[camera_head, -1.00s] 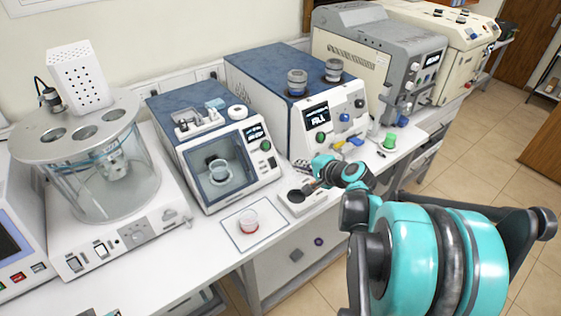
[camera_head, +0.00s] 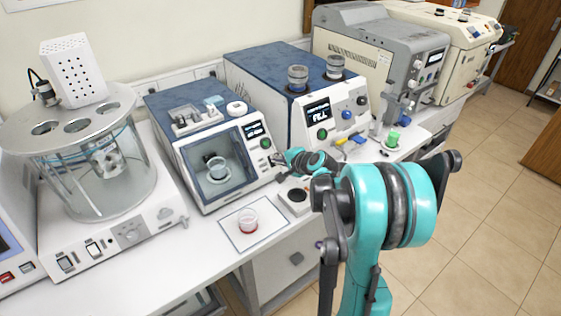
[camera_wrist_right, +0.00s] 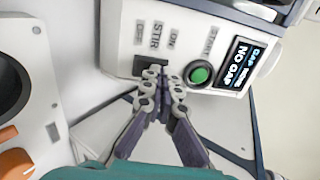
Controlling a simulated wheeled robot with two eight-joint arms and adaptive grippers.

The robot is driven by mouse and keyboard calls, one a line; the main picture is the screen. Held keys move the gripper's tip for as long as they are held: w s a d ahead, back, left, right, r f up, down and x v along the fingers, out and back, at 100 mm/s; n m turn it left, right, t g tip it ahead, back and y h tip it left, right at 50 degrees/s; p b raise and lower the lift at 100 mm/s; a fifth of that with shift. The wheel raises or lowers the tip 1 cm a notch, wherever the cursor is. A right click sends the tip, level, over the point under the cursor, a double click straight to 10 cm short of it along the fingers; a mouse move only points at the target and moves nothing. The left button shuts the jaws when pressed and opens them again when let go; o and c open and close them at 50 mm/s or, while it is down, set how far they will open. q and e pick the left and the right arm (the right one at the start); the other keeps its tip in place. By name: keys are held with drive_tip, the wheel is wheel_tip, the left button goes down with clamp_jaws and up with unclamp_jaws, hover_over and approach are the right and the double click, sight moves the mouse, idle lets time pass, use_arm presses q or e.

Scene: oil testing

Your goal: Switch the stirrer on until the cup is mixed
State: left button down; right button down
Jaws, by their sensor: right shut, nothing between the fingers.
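The blue-and-white machine (camera_head: 218,115) with a clear front window has a front panel, seen in the right wrist view. There a dark switch (camera_wrist_right: 146,64) is marked STIR, with ON and OFF beside it. A green button (camera_wrist_right: 200,73) and a lit display (camera_wrist_right: 241,62) are to its right. My right gripper (camera_wrist_right: 163,73) is shut and empty, its tips at the switch; I cannot tell whether they touch it. It also shows in the head view (camera_head: 276,160). A clear cup (camera_head: 217,167) stands behind the window. Another cup (camera_head: 248,221) holds red liquid. My left gripper is not in view.
The red cup stands on a white mat (camera_head: 236,238) in front of the machine. A small flat device (camera_head: 295,207) sits right of the mat. A large glass vessel (camera_head: 88,170) stands left, and another blue-and-white machine (camera_head: 290,75) right.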

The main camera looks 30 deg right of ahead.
drive_tip(key=shift+w, duration=0.35)
idle(0.3)
